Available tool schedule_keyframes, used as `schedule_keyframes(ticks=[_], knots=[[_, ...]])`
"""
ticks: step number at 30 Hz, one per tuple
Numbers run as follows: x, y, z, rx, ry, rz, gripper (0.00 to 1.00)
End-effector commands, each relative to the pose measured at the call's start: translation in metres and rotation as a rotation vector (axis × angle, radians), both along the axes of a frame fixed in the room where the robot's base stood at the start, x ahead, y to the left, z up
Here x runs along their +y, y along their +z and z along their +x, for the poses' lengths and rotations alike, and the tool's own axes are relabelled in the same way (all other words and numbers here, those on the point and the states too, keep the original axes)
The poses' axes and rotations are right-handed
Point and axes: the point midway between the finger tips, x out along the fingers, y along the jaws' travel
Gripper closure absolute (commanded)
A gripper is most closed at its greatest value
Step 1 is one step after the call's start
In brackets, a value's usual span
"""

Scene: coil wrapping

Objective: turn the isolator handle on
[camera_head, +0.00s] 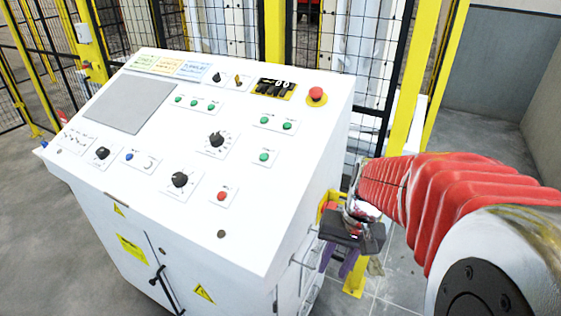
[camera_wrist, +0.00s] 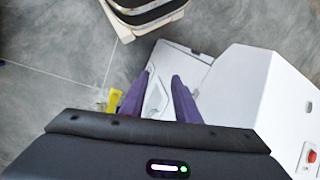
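My gripper (camera_head: 336,267) is beside the right side of the white control console (camera_head: 285,215), with its purple fingers pointing down. In the wrist view my gripper (camera_wrist: 160,77) has its two fingers clearly apart, with nothing held between them. A yellow part with some red (camera_head: 328,203) shows at the console's right side, just behind my gripper's wrist; it is mostly hidden, and I cannot tell whether it is the isolator. The isolator handle cannot be made out for certain in either view, nor can its position.
The console's sloping top carries knobs, green buttons and a red emergency stop (camera_head: 316,95). Thin metal handles (camera_head: 303,263) stick out from its right side, close to my gripper. A yellow post (camera_head: 400,85) and black mesh fencing stand behind. Grey floor (camera_head: 410,275) is open at the right.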

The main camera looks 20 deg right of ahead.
Motion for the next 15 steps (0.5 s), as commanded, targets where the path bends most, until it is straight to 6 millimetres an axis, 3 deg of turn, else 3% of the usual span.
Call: schedule_keyframes(ticks=[15], knots=[[-0.051, -0.063, 0.015, 0.103, -0.237, 0.354, 0.71]])
